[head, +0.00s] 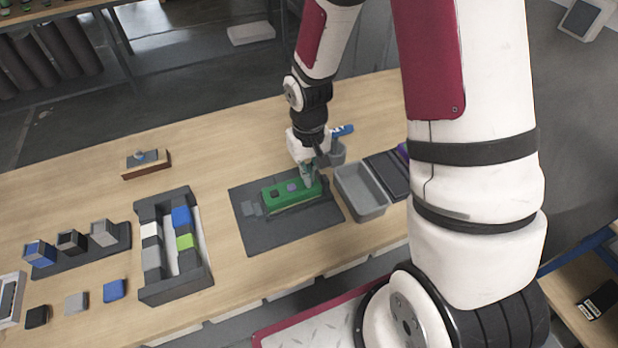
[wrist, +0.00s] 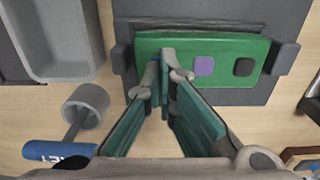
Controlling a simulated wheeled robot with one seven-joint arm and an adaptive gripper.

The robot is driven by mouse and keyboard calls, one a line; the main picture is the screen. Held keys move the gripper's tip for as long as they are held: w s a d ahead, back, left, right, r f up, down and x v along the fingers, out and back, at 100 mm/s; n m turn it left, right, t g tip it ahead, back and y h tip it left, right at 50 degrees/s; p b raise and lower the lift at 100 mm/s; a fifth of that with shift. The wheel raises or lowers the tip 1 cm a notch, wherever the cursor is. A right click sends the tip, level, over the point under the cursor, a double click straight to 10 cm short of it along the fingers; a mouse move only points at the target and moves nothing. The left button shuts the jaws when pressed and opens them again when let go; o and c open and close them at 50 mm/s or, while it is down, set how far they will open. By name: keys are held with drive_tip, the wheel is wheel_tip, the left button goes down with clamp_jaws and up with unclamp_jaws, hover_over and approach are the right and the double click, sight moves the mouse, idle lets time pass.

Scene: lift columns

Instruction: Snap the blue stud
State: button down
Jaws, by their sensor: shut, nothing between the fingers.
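A green board (head: 272,204) lies on a dark grey fixture (head: 262,236). In the wrist view the green board (wrist: 225,45) carries a purple stud (wrist: 203,66) and a black stud (wrist: 243,67). My gripper (head: 308,183) points down over the right end of the board. In the wrist view my gripper's fingertips (wrist: 167,65) are together over the board's left part, left of the purple stud, with nothing held. A small bit of blue shows beside the fingertips; the fingers hide most of that spot, so I cannot tell how the blue stud sits.
A grey bin (head: 361,192) stands right of the fixture. A grey cup with a blue-handled tool (wrist: 62,150) is close to my gripper. A dark rack (head: 175,245) with coloured blocks is at left. Loose blocks lie farther left. Bare wood lies between rack and fixture.

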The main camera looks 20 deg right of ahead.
wheel_tip(320, 180, up, 8)
drive_tip(key=p, duration=0.3)
drive_tip(key=shift+r+p, duration=0.25)
drive_tip(key=shift+p, duration=0.1)
idle(0.6)
